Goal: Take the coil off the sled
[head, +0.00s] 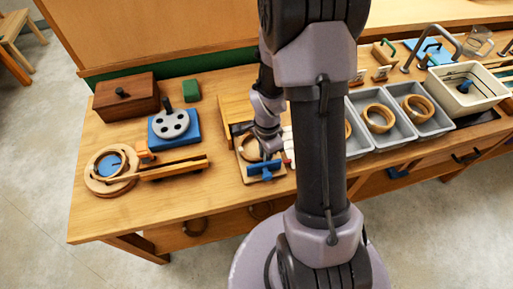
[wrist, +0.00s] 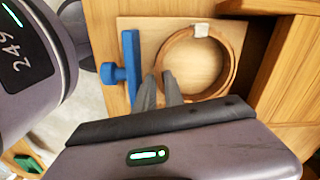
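The coil is a round wooden ring (wrist: 232,62) with a pale tab on its rim. It lies flat on the sled, a square light-wood board (wrist: 135,24) with a blue handle (wrist: 131,72) along one side. In the head view the coil (head: 246,150) and sled (head: 250,178) are partly hidden by my arm. My gripper (wrist: 159,76) is at the coil's handle-side rim, its two fingertips slightly apart, one on each side of the rim. Whether they press on it is not clear.
A wooden wall (wrist: 285,65) stands close beside the sled. Left on the bench are a blue block with a grey holed disc (head: 174,124), a brown box (head: 126,97) and a round wooden piece (head: 110,168). Grey bins (head: 354,143) with wooden rings are at right.

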